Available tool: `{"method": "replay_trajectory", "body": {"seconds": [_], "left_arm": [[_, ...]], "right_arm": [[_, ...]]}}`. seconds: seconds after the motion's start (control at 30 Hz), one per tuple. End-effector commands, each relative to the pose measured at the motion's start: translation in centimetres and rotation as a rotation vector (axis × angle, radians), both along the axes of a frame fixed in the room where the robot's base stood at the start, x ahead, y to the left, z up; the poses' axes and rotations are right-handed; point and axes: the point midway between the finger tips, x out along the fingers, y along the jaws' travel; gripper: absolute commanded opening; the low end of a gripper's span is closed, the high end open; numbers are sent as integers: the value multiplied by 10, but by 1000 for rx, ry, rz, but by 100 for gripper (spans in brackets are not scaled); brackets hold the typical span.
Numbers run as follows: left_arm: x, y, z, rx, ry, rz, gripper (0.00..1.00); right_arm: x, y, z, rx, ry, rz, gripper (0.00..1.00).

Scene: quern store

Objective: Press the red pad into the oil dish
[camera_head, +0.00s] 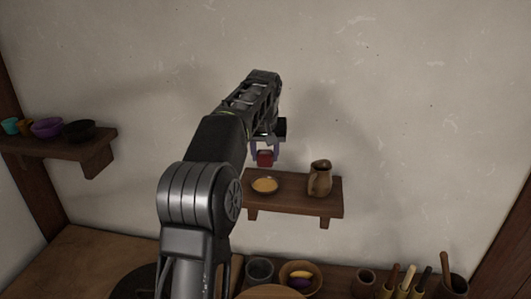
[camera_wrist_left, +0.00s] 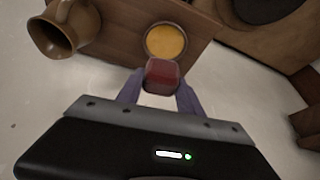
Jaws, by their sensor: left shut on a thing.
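My left gripper (camera_head: 265,154) is shut on the red pad (camera_head: 264,159) and holds it above the small wall shelf. In the left wrist view the red pad (camera_wrist_left: 162,75) sits between the two purple fingers of the left gripper (camera_wrist_left: 160,88). The oil dish (camera_head: 265,185) is a shallow round dish of yellow-orange oil on the shelf, below the pad. In the left wrist view the dish (camera_wrist_left: 165,42) lies just beyond the pad, which overlaps its near edge in the picture. The pad looks apart from the oil. My right gripper is not in view.
A brown jug (camera_head: 320,178) stands on the same shelf (camera_head: 300,205), right of the dish. A left wall shelf (camera_head: 85,148) holds several bowls and cups. Below, the counter has a bowl with yellow and purple things (camera_head: 300,275), pots and several upright handled tools.

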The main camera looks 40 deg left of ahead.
Motion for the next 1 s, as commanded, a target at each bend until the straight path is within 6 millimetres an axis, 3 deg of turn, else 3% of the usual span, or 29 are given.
{"method": "replay_trajectory", "body": {"seconds": [0.27, 0.53, 0.7, 1.0], "left_arm": [[0, 0, -6, 0, 0, 0, 11], [-1, 0, -30, 0, 1, 0, 11], [0, 0, -49, 0, 0, 0, 11], [0, 0, -60, 0, 0, 0, 11]], "right_arm": [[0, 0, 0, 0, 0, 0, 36], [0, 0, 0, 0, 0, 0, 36], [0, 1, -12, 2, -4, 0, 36], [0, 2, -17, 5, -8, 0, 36]]}}
